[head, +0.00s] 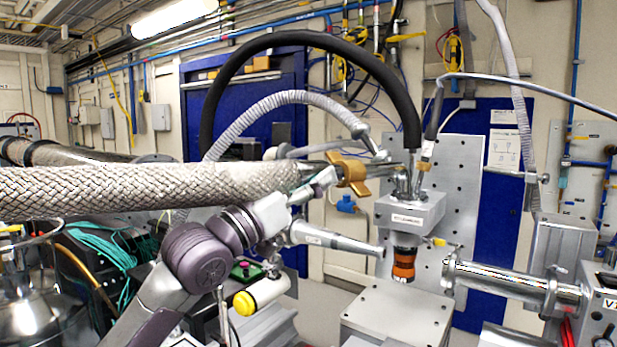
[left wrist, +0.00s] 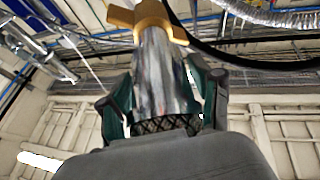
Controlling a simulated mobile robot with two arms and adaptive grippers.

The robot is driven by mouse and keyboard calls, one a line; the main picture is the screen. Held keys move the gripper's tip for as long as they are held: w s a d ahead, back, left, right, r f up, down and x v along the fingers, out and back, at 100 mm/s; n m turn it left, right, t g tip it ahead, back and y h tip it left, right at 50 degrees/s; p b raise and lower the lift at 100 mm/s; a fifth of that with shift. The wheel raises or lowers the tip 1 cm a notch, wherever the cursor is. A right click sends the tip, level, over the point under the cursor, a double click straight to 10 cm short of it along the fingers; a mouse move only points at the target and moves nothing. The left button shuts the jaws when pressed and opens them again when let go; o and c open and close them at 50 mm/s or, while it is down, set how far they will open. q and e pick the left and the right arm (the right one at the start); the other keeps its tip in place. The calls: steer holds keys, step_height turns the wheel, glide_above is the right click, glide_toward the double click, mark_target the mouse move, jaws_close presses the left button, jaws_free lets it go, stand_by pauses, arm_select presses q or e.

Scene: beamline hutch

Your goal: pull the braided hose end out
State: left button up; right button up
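The braided hose (head: 150,190) comes in from the left in the head view and ends in a smooth metal sleeve (head: 314,169). Whether the sleeve is still seated in the fitting is not clear. My right gripper is not in view.
A metal housing with an orange ring (head: 404,264) and a steel tube (head: 510,280) stand right of the arm. A thick black hose (head: 300,40) arches overhead. Teal cables (head: 110,250) crowd the left.

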mark_target(289, 174)
arm_select(q)
steer(key=c, duration=0.5)
steer(key=shift+o, duration=0.2)
steer(key=s+a, duration=0.3)
steer(key=a, duration=0.1)
steer(key=shift+s+a+r, duration=0.15)
steer(key=shift+s+a, duration=0.05)
steer(key=shift+s, duration=0.2)
steer(key=o, duration=0.9)
steer(key=shift+w+d, duration=0.1)
steer(key=shift+o, duration=0.2)
steer(key=v, duration=1.2)
steer(key=shift+w, duration=0.1)
